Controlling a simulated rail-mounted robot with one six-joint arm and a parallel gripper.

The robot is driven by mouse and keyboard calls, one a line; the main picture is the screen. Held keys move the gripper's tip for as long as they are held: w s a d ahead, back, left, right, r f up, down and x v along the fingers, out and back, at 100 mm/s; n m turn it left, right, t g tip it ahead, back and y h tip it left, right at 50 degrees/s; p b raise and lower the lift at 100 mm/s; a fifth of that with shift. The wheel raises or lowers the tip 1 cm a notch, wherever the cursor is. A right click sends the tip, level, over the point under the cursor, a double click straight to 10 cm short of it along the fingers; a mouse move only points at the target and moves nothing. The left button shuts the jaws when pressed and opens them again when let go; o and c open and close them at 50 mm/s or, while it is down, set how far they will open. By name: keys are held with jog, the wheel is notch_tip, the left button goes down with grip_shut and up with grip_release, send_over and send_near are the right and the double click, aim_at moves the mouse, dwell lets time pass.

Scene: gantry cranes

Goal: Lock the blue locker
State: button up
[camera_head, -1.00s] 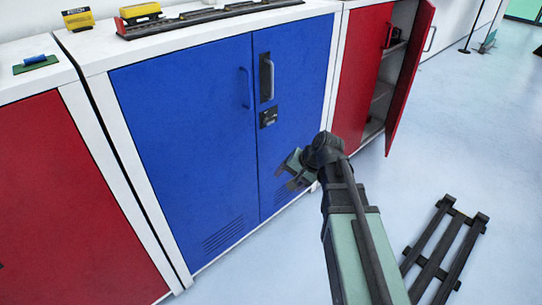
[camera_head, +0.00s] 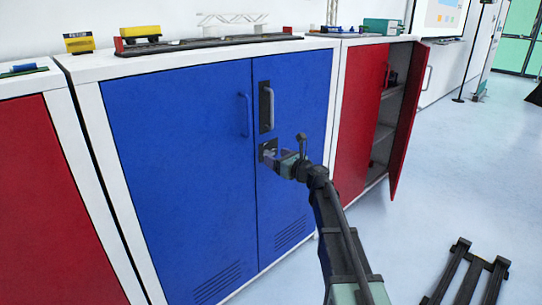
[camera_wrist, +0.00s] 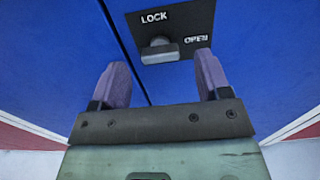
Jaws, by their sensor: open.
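The blue locker (camera_head: 180,165) stands with both doors closed. On its right door are a vertical handle on a dark plate (camera_head: 266,107) and, below it, the black lock plate (camera_head: 264,152). In the wrist view the lock plate (camera_wrist: 190,22) reads LOCK at upper left and OPEN at right. Its grey knob (camera_wrist: 160,54) sits just below the LOCK label; its exact turn is hard to tell. My gripper (camera_wrist: 158,80) is open and empty, its two purple fingertips just below the plate, one each side of the knob's line. In the head view my gripper (camera_head: 272,158) partly covers the lock plate.
A red locker (camera_head: 360,110) on the right has its right door (camera_head: 408,120) swung open. Another red locker (camera_head: 55,205) stands at left. A dark slatted frame (camera_head: 468,275) lies on the floor at right. Toy train pieces (camera_head: 210,40) sit on top.

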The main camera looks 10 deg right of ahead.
aim_at(270, 154)
jog(key=x, duration=0.3)
jog(key=shift+w+a, duration=0.15)
jog(key=shift+w, duration=0.05)
jog(key=c, duration=0.9)
jog(key=shift+n, duration=0.3)
jog(key=n, duration=0.3)
jog(key=shift+s+n, duration=0.1)
jog(key=shift+n, duration=0.2)
jog(key=n, duration=1.3)
jog(key=shift+s+a+f+n, duration=0.1)
jog(key=shift+a+f+n, duration=0.05)
jog(key=shift+f+n, duration=0.15)
